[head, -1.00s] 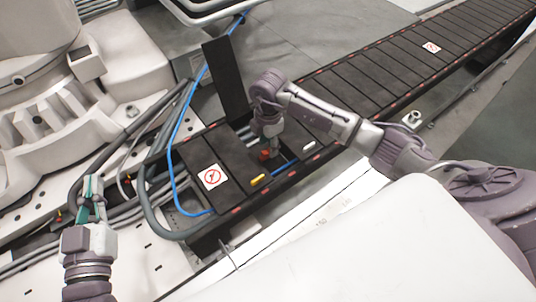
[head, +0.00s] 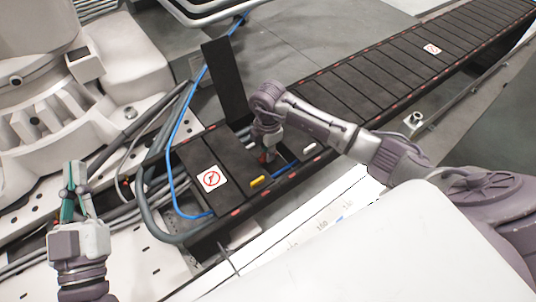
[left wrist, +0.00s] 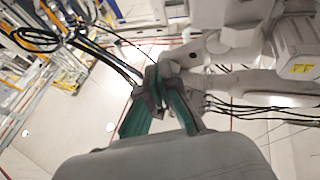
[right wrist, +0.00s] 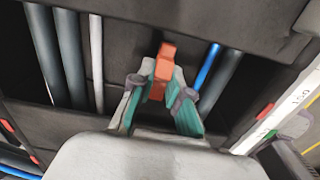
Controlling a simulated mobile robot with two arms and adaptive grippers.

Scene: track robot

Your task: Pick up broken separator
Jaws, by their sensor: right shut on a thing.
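The separator (right wrist: 160,72) is a small orange-red piece inside the cable chain, in the middle of the right wrist view. It stands up between the fingers of my right gripper (right wrist: 162,82), which is shut on it. In the head view my right gripper (head: 267,155) reaches down into the chain's open section, and only a bit of red shows at its tips. I cannot make out the break. My left gripper (head: 76,168) is at the left of the head view, away from the chain. Its fingertips look closed together and empty in the left wrist view (left wrist: 160,75).
The black cable chain (head: 385,75) runs to the upper right, with one cover flap (head: 226,80) standing up. A blue cable (head: 177,125) and grey hoses (head: 143,185) run in at its left. A yellow piece (head: 257,181) and a white piece (head: 309,148) sit beside the opening.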

